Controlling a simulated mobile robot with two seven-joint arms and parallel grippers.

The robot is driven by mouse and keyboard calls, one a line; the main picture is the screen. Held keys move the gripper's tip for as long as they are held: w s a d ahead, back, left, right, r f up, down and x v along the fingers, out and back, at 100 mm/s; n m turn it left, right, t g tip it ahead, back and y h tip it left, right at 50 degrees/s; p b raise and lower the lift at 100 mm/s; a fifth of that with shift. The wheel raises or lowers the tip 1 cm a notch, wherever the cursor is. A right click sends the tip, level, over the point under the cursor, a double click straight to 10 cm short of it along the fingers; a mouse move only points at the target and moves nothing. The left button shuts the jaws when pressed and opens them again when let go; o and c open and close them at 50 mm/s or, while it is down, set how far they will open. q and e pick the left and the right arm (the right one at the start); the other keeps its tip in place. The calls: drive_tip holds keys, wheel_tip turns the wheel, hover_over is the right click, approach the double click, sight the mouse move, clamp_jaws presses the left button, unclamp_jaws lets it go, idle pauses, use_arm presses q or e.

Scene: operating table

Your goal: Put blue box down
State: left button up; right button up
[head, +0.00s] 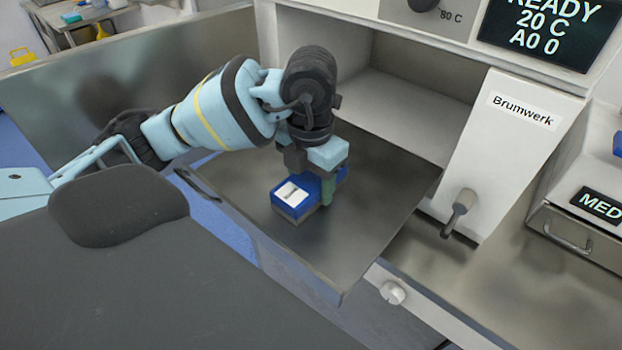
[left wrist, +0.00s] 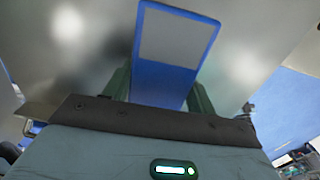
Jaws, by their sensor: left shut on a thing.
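The blue box (head: 296,197) with a white label is over the metal drawer or tray surface (head: 370,195) in front of the open cabinet. My left gripper (head: 318,190) comes down from above and is shut on the box. In the left wrist view the blue box (left wrist: 178,45) with its grey-white panel lies between the two green fingers of my left gripper (left wrist: 158,88). I cannot tell whether the box touches the metal surface under it. My right gripper is not in view.
The Brumwerk cabinet (head: 523,112) has an open compartment (head: 410,90) behind the metal surface. A handle (head: 459,212) sticks out from its right panel. A metal drawer labelled MED (head: 580,235) stands at the right. Bare metal surface lies around the box.

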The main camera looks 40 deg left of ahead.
sight(311, 177)
use_arm(q)
drive_tip(key=o, duration=1.2)
drive_tip(key=shift+f, duration=0.1)
drive_tip(key=shift+c, duration=0.2)
wheel_tip(311, 177, up, 12)
drive_tip(key=p, duration=0.2)
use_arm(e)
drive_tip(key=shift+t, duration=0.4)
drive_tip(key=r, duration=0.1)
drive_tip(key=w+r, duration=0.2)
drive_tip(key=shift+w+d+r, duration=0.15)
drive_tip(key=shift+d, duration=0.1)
